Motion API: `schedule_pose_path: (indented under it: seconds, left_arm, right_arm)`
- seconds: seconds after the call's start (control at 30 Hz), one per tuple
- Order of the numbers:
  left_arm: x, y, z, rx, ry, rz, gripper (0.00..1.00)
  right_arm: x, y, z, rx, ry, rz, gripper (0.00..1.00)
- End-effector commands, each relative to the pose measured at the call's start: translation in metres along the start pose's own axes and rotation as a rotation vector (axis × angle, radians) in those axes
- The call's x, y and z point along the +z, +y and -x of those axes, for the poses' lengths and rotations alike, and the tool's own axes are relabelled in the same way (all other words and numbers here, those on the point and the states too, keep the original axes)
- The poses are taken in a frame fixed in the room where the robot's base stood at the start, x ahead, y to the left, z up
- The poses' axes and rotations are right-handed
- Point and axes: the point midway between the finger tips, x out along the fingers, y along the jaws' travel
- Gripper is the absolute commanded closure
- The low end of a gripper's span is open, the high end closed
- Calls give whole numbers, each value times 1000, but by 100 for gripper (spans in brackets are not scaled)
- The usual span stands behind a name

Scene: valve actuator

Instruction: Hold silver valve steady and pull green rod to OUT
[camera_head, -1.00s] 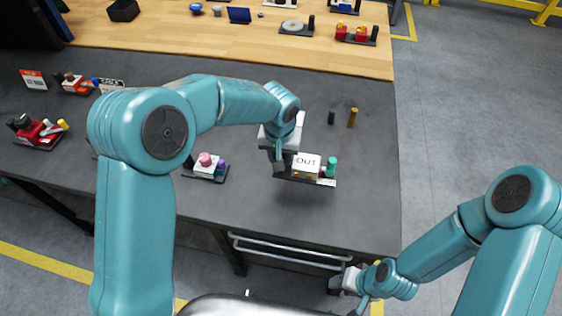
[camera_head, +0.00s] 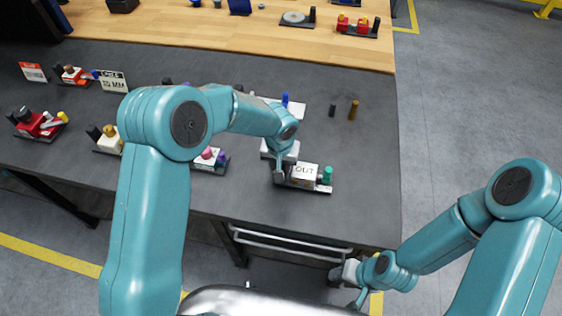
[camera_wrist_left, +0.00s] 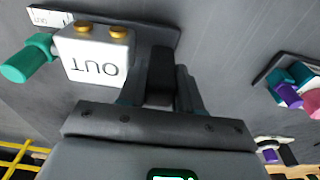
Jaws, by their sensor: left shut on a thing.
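The silver valve is a pale block marked OUT (camera_head: 304,172) on a dark base, right of centre on the grey table. A green rod (camera_head: 327,175) sticks out of its right side. In the left wrist view the block (camera_wrist_left: 97,52) has two gold knobs on one side, and the green rod (camera_wrist_left: 28,60) points away from my gripper. My left gripper (camera_head: 279,172) is shut on the dark upright part (camera_wrist_left: 160,75) at the valve's left end. My right gripper (camera_head: 349,291) is low in front of the table, apart from the valve, and looks open and empty.
A unit with pink and purple knobs (camera_head: 208,158) stands to the left. A rail (camera_head: 290,246) runs below the table's front edge.

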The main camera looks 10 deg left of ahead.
Motion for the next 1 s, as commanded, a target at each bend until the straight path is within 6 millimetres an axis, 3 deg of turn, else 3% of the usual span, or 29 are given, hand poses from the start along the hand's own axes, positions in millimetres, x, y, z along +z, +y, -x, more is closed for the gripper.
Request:
schedule_pose_path:
  seconds: [1.0]
  left_arm:
    - [1, 0, -9, 0, 1, 0, 100]
  right_arm:
    - [0, 0, 0, 0, 0, 0, 57]
